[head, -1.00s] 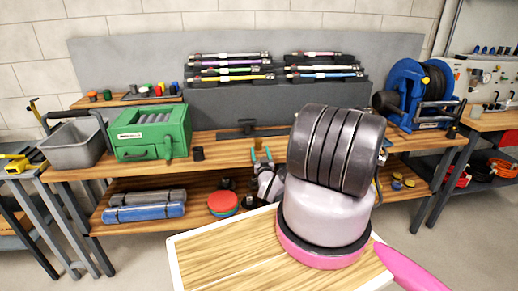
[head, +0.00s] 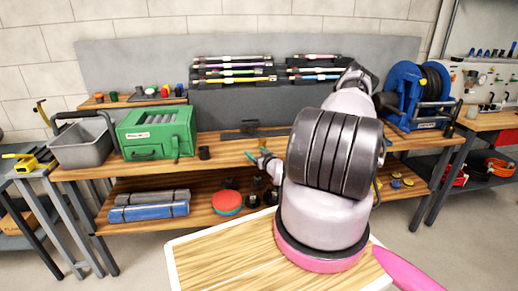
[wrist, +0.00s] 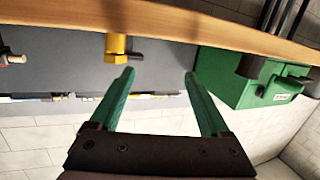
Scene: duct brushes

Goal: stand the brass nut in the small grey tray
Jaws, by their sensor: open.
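A brass-coloured piece with a hexagonal part, which looks like the brass nut (wrist: 117,45), shows in the wrist view beside the wooden bench edge, left of and beyond my fingertips. In the head view my gripper (head: 258,158) is at the bench's front edge, partly hidden by my arm. An open grey tub (head: 82,150) stands at the bench's left end; I cannot tell whether it is the small grey tray.
A green toolbox (head: 156,134) stands beside the tub, with a small black cup (head: 204,153) to its right. A dark rack of coloured brushes (head: 236,98) stands behind. A blue hose reel (head: 417,95) is at right. The bench front between cup and gripper is clear.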

